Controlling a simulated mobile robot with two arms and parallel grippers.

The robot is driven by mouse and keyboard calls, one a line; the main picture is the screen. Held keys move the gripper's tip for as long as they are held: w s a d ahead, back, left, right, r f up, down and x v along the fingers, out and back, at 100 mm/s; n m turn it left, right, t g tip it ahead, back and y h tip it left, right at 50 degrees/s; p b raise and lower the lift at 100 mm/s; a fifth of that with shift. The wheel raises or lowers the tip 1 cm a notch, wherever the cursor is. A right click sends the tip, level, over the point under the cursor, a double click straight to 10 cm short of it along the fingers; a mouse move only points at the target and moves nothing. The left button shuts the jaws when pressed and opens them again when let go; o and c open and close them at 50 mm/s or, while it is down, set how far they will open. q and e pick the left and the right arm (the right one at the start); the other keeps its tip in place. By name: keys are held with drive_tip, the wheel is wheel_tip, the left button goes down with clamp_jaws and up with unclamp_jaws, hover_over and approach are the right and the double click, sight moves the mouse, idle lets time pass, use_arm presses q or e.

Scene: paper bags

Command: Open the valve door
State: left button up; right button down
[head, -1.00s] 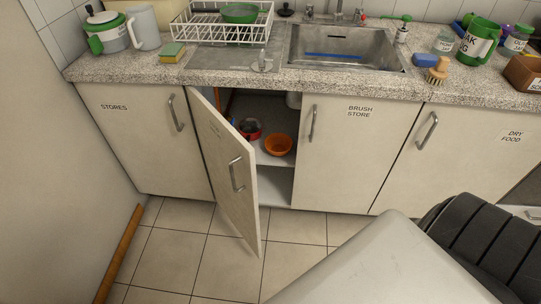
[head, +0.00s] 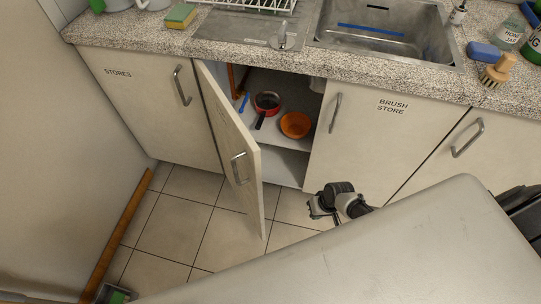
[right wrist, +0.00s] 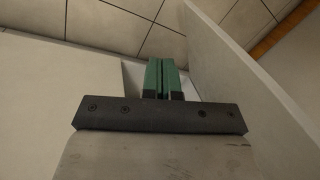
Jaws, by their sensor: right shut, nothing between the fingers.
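The valve door is probably the pale cupboard door (head: 222,135) in the middle of the head view, standing part way open under the sink.
The open cupboard holds a red pan (head: 267,102) and an orange bowl (head: 295,125). The stores door (head: 140,100) and brush store door (head: 365,135) are closed on either side. A green and grey item (head: 115,295) is cut off at bottom left, unclear. Tiled floor is clear.

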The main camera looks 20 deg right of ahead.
drive_tip(key=w+r+y, duration=0.3)
drive_tip(key=w+r, duration=0.6)
drive_tip(key=r, duration=0.3)
drive_tip(key=w+a+r+n+g+y, duration=0.1)
drive_tip(key=w+a+r+n+y, duration=0.1)
drive_tip(key=r, duration=0.7)
drive_tip(key=w+a+r+n+g+y, duration=0.1)
drive_tip(key=r+n+g, duration=0.1)
drive_tip(key=r, duration=0.8)
drive_tip(key=a+r+x, duration=0.2)
drive_tip(key=x, duration=1.1)
drive_tip(key=shift+w+p, duration=0.2)
drive_tip(key=shift+p, duration=0.1)
drive_tip(key=shift+f, duration=0.1)
drive_tip(key=shift+a, duration=0.15)
